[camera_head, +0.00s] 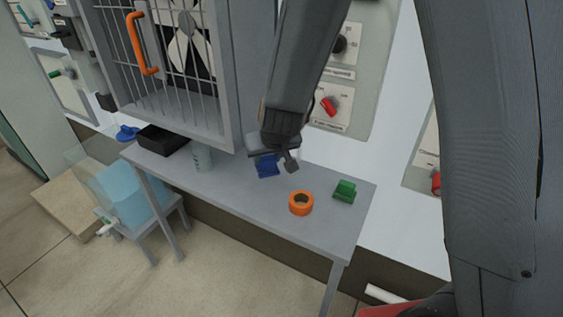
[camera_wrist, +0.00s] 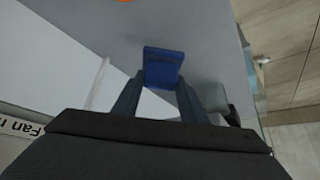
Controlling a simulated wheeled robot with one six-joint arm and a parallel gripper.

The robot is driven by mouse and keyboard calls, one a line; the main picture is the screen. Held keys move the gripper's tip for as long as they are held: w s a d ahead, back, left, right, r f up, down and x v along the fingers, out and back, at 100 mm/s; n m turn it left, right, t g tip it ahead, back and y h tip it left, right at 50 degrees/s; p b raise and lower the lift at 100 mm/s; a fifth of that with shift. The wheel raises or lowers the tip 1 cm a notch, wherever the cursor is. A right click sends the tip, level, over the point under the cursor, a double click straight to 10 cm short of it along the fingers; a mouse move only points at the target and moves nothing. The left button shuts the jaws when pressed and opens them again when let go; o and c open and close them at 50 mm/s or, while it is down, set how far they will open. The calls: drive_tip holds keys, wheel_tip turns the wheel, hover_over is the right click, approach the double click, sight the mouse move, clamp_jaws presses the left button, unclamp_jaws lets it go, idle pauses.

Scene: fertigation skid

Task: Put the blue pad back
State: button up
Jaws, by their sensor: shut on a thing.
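The blue pad (camera_head: 267,166) is at the tip of my gripper (camera_head: 278,160), over the back middle of the grey table (camera_head: 235,188). In the wrist view the blue pad (camera_wrist: 163,67) sits between the two dark fingers of my gripper (camera_wrist: 160,88), which is shut on it. The head view does not clearly show whether the pad touches the table top. My gripper hides part of the pad there.
An orange ring (camera_head: 301,203) and a green block (camera_head: 344,191) stand on the table to the right. A clear container (camera_head: 202,157) and a black tray (camera_head: 162,140) are at the left. A grey barred cabinet (camera_head: 232,75) overhangs the table's back left. The table's front middle is clear.

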drive_tip(key=w+d+b, duration=0.2)
drive_tip(key=w+d, duration=0.2)
drive_tip(key=w, duration=0.2)
wheel_tip(320, 180, down, 6)
drive_tip(key=shift+w+d+f+p, duration=0.1)
drive_tip(key=shift+w+p, duration=0.05)
drive_tip(key=shift+p, duration=0.85)
drive_tip(key=shift+w+d+f+p, duration=0.1)
drive_tip(key=shift+w+f+p, duration=0.1)
drive_tip(key=shift+f+p, duration=0.2)
drive_tip(key=o, duration=0.9)
